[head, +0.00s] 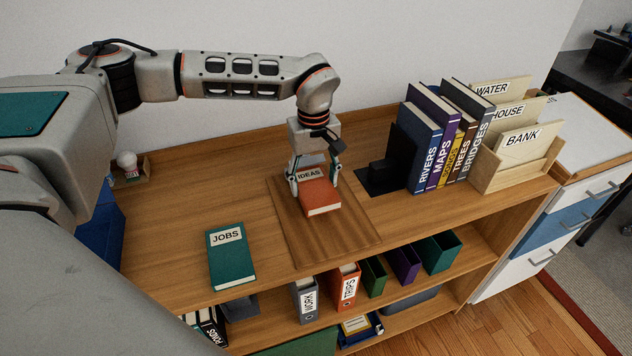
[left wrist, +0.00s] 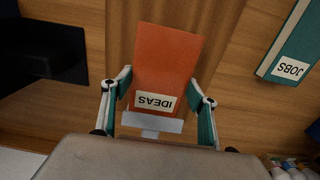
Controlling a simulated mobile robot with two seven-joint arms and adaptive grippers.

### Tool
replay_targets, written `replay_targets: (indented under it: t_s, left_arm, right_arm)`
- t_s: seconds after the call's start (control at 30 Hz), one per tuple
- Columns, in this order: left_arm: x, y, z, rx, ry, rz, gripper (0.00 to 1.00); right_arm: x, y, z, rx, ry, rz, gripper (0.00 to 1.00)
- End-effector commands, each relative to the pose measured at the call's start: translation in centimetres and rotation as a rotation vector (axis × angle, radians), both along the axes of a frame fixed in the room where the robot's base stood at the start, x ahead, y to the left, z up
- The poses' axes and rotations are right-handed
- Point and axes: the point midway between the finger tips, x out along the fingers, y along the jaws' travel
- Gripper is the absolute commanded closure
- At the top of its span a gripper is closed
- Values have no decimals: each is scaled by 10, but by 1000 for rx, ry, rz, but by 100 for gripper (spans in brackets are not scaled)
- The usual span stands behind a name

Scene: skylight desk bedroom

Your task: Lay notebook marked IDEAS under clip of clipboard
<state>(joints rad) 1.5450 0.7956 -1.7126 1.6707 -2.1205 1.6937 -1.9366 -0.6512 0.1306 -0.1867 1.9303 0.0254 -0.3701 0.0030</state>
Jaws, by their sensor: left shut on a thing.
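The orange-red notebook marked IDEAS (head: 321,197) is over the brown clipboard (head: 345,236), its label end toward the wall. It also shows in the left wrist view (left wrist: 168,62). My left gripper (head: 314,181) points down, shut on the notebook, with one finger at each side near the label. In the left wrist view, a light grey piece (left wrist: 152,123), seemingly the clip, lies by the label end. The gripper hides much of the clip area in the head view. I cannot tell whether the notebook touches the board. My right gripper is not in view.
A green notebook marked JOBS (head: 231,255) lies left of the clipboard. A black bookend (head: 393,165), upright books (head: 423,145) and a wooden letter holder (head: 518,170) stand at the right. The cabinet top between JOBS and the wall is clear.

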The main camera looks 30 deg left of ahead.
Motion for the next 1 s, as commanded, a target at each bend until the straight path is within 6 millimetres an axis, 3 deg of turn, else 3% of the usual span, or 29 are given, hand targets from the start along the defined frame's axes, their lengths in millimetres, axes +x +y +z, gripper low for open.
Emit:
replay_targets:
  t_s: [0.4, 0.43, 0.5, 0.83, 1.0]
  left_arm:
    - [2, 2, 0, 0, 0, -1, 68]
    - [2, 2, 0, 0, 0, -1, 34]
    - [2, 2, 0, 0, 0, 0, 22]
    - [2, 2, 0, 0, 0, 0, 22]
    - [2, 2, 16, 1, -2, 0, 22]
  right_arm:
    - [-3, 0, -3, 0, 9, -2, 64]
    - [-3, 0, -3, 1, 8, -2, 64]
    - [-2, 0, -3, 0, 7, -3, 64]
    - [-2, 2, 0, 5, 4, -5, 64]
    - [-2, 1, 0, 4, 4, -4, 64]
